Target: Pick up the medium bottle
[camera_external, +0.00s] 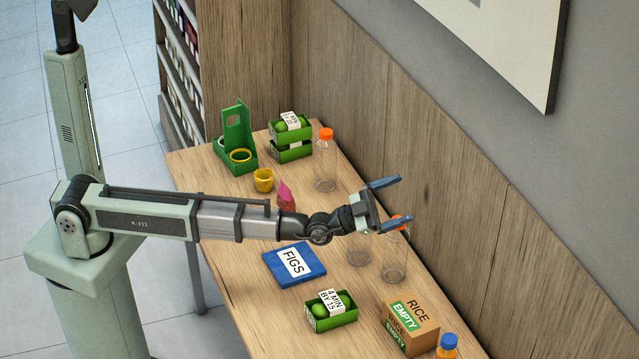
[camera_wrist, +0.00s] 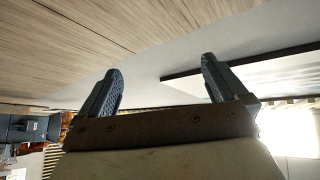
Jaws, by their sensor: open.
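Several clear bottles stand on the wooden table in the external view. One bottle with an orange cap (camera_external: 325,172) stands at the back near the wall. Two more clear bottles stand below my gripper, a left one (camera_external: 358,250) partly hidden by my wrist and a right one (camera_external: 394,262) with an orange cap partly hidden by a finger. I cannot tell which bottle is the medium one. My gripper (camera_external: 392,205) is open and empty above these two, its fingers pointing toward the wall. In the wrist view my gripper (camera_wrist: 160,85) shows both fingers apart with nothing between them.
A blue FIGS box (camera_external: 293,264), a green lime tray (camera_external: 331,310), a RICE box (camera_external: 410,322) and a blue-capped bottle (camera_external: 447,346) are on the table (camera_external: 237,292). A green juicer stand (camera_external: 236,140), yellow cup (camera_external: 263,180) and pink item (camera_external: 286,196) stand farther back. Wall panels bound the right.

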